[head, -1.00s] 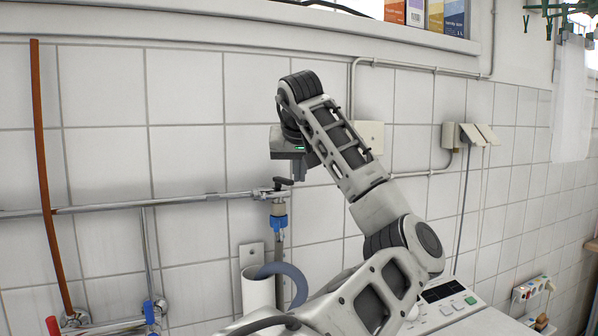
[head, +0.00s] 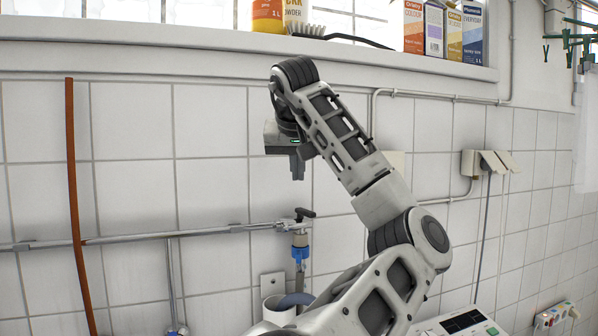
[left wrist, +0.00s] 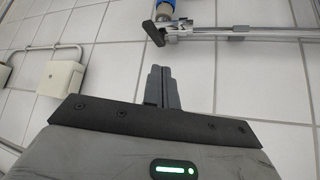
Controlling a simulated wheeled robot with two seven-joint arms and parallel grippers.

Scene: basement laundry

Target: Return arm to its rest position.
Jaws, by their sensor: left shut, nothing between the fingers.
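My left arm comes up from the bottom of the head view and bends over at the top. Its gripper (head: 297,170) hangs down in front of the white tiled wall, just above the water tap (head: 299,222) and apart from it in the picture. The fingers are together with nothing between them. In the left wrist view the closed fingers (left wrist: 161,85) point toward the tiles, with the tap's dark handle (left wrist: 153,33) beyond them. My right gripper is in neither view.
A ledge (head: 200,37) above holds cartons (head: 433,28) and a brush (head: 305,30). Sockets (head: 490,162) are at right. A control panel (head: 465,323) shows at the bottom.

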